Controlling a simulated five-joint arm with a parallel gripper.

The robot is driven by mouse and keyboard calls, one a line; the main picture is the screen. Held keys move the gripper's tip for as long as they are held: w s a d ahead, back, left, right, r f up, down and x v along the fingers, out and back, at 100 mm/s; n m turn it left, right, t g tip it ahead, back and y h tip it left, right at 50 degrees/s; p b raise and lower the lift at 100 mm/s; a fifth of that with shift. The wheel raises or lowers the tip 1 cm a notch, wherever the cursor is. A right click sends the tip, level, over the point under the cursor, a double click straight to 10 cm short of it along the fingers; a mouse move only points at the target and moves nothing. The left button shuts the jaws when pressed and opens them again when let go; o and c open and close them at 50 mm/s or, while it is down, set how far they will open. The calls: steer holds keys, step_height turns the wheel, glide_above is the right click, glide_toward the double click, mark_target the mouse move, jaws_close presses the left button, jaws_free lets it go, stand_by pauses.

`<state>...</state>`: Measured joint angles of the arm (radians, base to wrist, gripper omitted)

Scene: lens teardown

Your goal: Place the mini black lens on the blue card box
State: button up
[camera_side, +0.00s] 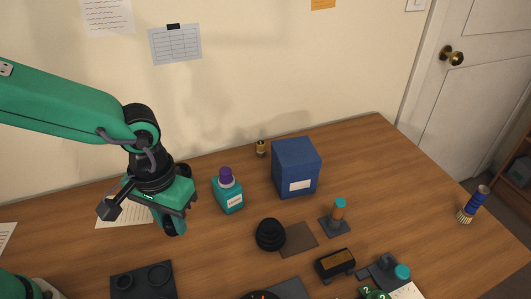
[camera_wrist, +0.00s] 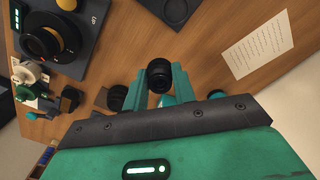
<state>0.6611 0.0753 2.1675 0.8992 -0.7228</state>
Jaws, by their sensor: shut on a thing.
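My gripper (camera_side: 171,220) hangs above the left part of the table in the side view. In the wrist view its two teal fingers (camera_wrist: 159,82) are closed around a small black round lens (camera_wrist: 159,74), held with its glass face showing. In the side view the held lens (camera_side: 174,229) is a small dark shape at the fingertips, partly hidden. The blue card box (camera_side: 293,164), with a white label, stands upright near the wall, right of my gripper and apart from it. I cannot make out the box in the wrist view.
A teal bottle (camera_side: 228,198) with a purple cap stands between my gripper and the box. A larger black lens (camera_side: 270,235) sits in front of the box. A dark tray (camera_side: 143,282) with round rings lies at the front left. A small brass-coloured item (camera_side: 261,149) stands behind.

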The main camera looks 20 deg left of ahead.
steer(key=w+d+r, duration=0.5)
steer(key=w+d, duration=0.3)
steer(key=d, duration=0.1)
steer(key=w+d+r, duration=0.5)
steer(key=w+d, duration=0.4)
steer(key=shift+m, duration=0.4)
glide_above(290, 161)
step_height(290, 161, down, 7)
steer(key=shift+r, duration=0.1)
steer(key=shift+f, duration=2.1)
steer(key=o, duration=1)
steer(key=shift+f, duration=0.1)
